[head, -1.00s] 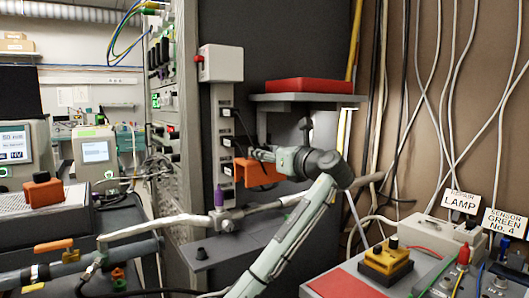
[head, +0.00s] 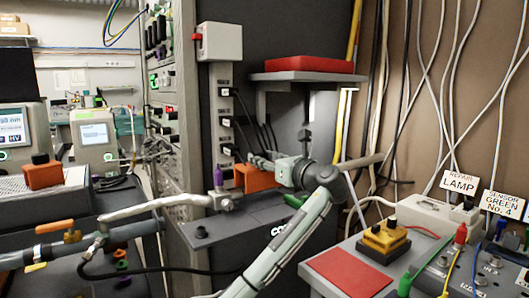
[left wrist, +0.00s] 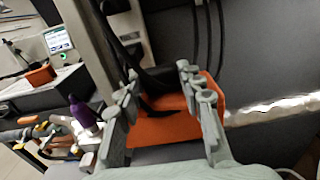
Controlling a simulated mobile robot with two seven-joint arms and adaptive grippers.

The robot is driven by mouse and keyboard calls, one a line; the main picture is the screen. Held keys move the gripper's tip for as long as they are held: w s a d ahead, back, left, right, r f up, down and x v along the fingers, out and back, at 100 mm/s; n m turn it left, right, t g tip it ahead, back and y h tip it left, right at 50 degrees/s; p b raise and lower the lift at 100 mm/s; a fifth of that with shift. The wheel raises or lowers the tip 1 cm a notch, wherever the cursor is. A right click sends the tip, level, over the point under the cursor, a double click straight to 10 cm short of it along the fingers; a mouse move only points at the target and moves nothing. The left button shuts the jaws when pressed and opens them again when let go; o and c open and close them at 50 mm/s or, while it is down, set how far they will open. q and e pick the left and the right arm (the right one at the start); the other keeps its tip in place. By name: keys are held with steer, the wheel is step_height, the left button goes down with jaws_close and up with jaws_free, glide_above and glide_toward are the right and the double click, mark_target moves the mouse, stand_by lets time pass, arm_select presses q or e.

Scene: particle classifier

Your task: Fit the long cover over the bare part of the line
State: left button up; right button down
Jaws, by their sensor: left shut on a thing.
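The orange cover (head: 258,178) is in my left gripper (head: 262,163), just right of the purple-topped valve (head: 218,178). In the left wrist view the cover (left wrist: 165,128) lies between the fingers (left wrist: 162,88), with a dark grip on top. The silver line (head: 150,208) runs from the left to the valve. A bright, bare-looking stretch (left wrist: 275,108) shows right of the cover in the left wrist view. The cover is at or close above the line; I cannot tell whether it touches. The line behind it is hidden. My right gripper is not in view.
A grey shelf (head: 225,226) lies below the line. A higher shelf holds a red pad (head: 308,65). A power strip (head: 222,110) with black cables hangs close behind the gripper. A bench with a yellow block (head: 384,240) stands at right.

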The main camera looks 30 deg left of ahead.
mark_target(267, 172)
arm_select(q)
steer(key=shift+f, duration=1.7)
steer(key=o, duration=1.3)
steer(key=v, duration=1.2)
